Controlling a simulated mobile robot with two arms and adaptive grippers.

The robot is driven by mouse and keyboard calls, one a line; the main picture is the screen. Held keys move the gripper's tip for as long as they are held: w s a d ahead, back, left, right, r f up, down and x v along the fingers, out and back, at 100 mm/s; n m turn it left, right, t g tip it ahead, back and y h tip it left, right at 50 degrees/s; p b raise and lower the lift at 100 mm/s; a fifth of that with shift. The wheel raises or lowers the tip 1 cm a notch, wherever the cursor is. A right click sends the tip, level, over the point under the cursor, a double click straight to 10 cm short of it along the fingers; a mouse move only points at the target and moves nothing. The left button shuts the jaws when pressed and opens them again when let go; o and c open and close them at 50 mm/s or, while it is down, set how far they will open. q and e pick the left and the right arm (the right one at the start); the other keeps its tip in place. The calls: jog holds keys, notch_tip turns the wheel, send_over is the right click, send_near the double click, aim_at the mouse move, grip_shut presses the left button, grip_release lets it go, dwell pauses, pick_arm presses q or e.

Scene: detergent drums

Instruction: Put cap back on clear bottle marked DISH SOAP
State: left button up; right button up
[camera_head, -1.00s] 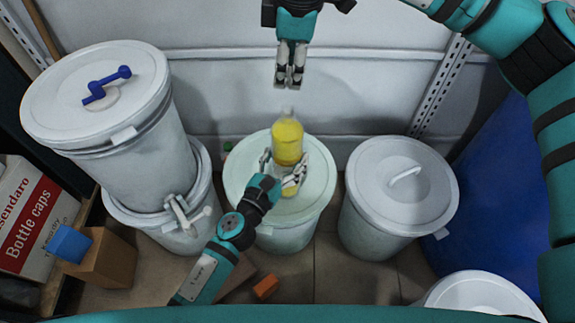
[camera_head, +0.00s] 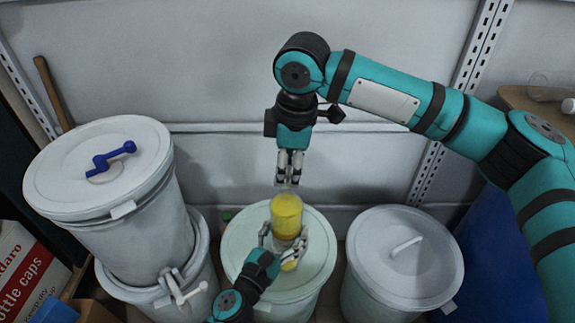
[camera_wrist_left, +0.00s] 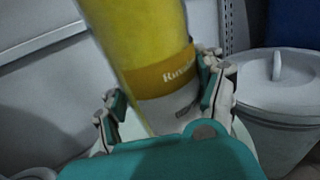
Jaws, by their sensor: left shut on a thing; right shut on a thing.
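A clear bottle of yellow liquid (camera_head: 287,212) stands upright in my left gripper (camera_head: 285,243), above the pale green lid of the middle drum. My left gripper is shut around its lower part. My right gripper (camera_head: 289,180) points straight down just above the bottle's top. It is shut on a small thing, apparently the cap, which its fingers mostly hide. I cannot tell whether it touches the bottle.
The middle drum's lid (camera_head: 315,262) lies under the bottle. A lidded drum (camera_head: 402,262) stands to the right. Two stacked drums (camera_head: 105,215) with a blue handle on top stand to the left. The wall behind my right gripper is bare. A bottle-caps box (camera_head: 25,275) is at lower left.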

jog(key=shift+f, duration=0.15)
jog(key=shift+f, duration=0.75)
jog(key=shift+f, duration=0.6)
